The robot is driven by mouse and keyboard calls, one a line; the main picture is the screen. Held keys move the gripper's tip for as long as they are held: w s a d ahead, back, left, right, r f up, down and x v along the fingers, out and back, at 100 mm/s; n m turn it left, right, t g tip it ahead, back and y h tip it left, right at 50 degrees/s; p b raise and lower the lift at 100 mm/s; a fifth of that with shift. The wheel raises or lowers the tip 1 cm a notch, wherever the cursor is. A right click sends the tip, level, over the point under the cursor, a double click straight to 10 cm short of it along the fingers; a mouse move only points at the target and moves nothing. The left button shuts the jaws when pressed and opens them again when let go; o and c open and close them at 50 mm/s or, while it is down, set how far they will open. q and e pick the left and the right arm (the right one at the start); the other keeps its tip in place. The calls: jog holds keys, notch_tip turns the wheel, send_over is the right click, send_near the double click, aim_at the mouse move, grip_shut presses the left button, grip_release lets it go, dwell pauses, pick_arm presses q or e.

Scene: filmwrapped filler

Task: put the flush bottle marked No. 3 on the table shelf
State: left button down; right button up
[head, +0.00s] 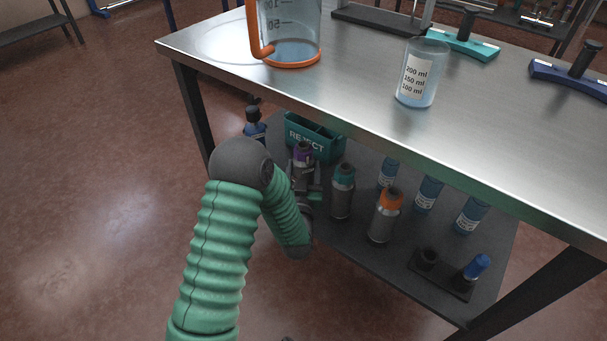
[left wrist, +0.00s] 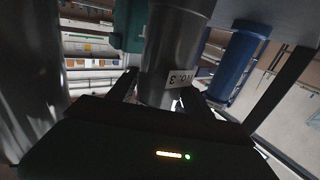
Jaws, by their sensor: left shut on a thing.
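The table's lower shelf (head: 340,240) is a dark board under the steel table top. My left gripper (head: 306,188) reaches in over the shelf and is shut on a grey metal bottle with a purple cap (head: 303,155). In the left wrist view the bottle (left wrist: 178,40) stands between my fingers (left wrist: 160,92), its white label (left wrist: 180,78) reading No. 3 upside down. The bottle looks upright; whether its base touches the shelf is hidden. Two similar bottles, one with a teal cap (head: 342,190) and one with an orange cap (head: 384,217), stand to its right. My right gripper is out of view.
A teal REJECT bin (head: 316,138) is just behind the held bottle, and a dark blue bottle (head: 254,124) stands left of it. Blue labelled bottles (head: 428,194) and a black holder (head: 440,274) stand further right. A jug (head: 290,35) and beaker (head: 422,75) are on the table top.

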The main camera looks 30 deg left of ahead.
pick_arm(q)
jog(key=shift+c, duration=2.2)
grip_release()
jog(key=shift+s, duration=0.1)
jog(key=shift+d, duration=0.1)
jog(key=p+v, duration=0.4)
jog(key=v, duration=0.8)
jog(key=shift+r, duration=0.1)
